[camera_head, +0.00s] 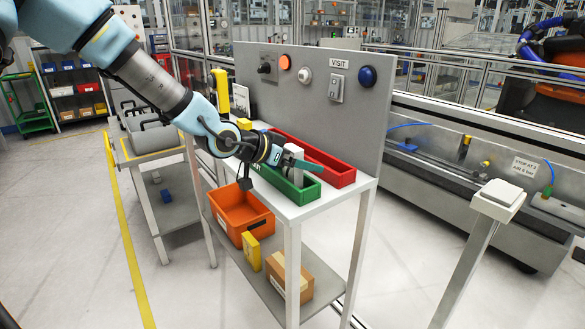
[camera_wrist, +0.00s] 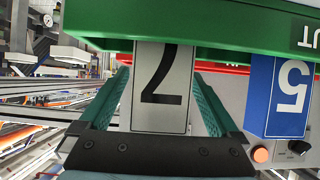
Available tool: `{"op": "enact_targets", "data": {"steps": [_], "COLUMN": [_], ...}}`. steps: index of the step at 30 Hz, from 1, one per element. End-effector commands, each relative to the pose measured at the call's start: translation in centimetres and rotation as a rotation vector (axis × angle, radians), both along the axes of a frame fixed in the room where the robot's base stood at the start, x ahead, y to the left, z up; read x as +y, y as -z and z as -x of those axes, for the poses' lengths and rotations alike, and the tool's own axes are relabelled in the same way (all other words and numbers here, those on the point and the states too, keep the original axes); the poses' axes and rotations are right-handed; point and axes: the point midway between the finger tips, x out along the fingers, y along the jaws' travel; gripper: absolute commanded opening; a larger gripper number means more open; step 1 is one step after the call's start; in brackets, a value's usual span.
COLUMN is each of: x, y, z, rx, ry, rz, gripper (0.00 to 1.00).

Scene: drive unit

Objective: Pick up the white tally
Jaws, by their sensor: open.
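The white tally (camera_wrist: 160,90) is a flat white plate with a black numeral. In the wrist view it sticks out of the green tray (camera_wrist: 215,20), which hides its other end. My gripper (camera_wrist: 157,85) is open, with one teal finger on each side of the tally; small gaps seem to show between fingers and plate. In the head view my gripper (camera_head: 298,162) is over the green tray (camera_head: 290,187) on the table, and the white tally (camera_head: 297,177) shows partly beside the fingers.
A blue tally (camera_wrist: 279,95) with a white numeral stands close to the right finger in the wrist view. A red tray (camera_head: 340,179) lies behind the green one, before a grey panel (camera_head: 325,115). An orange bin (camera_head: 240,212) is on the lower shelf.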

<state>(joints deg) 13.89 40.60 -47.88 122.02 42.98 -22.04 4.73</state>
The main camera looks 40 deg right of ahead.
Motion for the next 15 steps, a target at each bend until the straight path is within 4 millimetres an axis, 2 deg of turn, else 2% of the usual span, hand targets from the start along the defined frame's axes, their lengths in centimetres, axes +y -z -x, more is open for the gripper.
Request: {"op": "enact_targets", "data": {"steps": [2,15], "x": [0.02,0.03], "y": [0.00,-0.01], "z": [-0.01,0.00], "rx": [0.000,0.000], "ry": [0.000,0.000], "rz": [0.000,0.000], "gripper": [0.97,0.49]}}
